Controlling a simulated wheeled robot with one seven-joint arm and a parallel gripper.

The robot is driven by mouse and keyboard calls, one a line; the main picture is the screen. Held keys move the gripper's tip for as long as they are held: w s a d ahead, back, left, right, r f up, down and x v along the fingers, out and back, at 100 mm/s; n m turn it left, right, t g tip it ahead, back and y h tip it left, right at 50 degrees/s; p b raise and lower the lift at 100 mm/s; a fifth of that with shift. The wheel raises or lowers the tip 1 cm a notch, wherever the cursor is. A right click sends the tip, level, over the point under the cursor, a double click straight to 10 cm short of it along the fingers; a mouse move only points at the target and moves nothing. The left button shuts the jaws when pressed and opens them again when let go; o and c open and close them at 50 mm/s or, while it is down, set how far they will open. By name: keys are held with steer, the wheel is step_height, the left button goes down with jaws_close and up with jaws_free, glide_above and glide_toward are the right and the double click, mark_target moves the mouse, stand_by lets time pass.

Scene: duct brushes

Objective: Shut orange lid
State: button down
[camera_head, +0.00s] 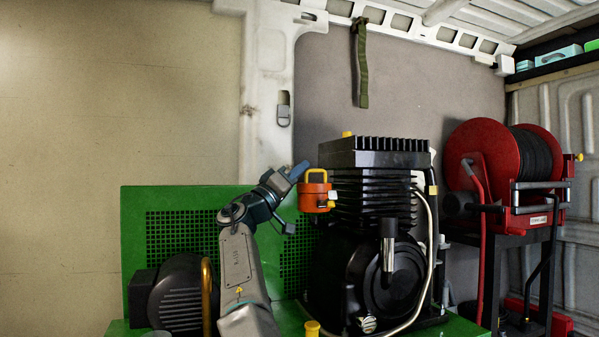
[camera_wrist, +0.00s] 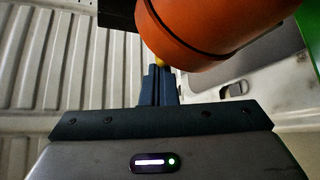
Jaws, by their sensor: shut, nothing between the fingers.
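An orange round housing (camera_head: 312,197) with a yellow loop handle (camera_head: 316,175) on top sits at the left side of the black machine. I cannot tell which part of it is the lid, or how far open that is. My gripper (camera_head: 300,170) is at its upper left, beside the yellow handle, with its blue fingers shut and empty. In the wrist view the shut fingers (camera_wrist: 157,82) point at a small yellow part (camera_wrist: 160,63), partly hidden behind the orange housing (camera_wrist: 215,28). I cannot tell whether they touch it.
The black finned machine (camera_head: 376,220) stands right of my gripper. A green perforated panel (camera_head: 135,225) and a dark motor (camera_head: 178,297) lie behind and beside my arm. A red hose reel (camera_head: 485,150) stands farther right. Space above the panel at left is clear.

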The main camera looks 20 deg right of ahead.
step_height(320, 180, up, 5)
steer(key=p, duration=0.4)
steer(key=shift+s+d+f, duration=0.1)
steer(key=shift+d, duration=0.05)
steer(key=s+d+r+b, duration=0.1)
steer(key=s+d+r, duration=0.5)
steer(key=d, duration=0.3)
steer(key=shift+s, duration=0.4)
steer(key=shift+r, duration=0.1)
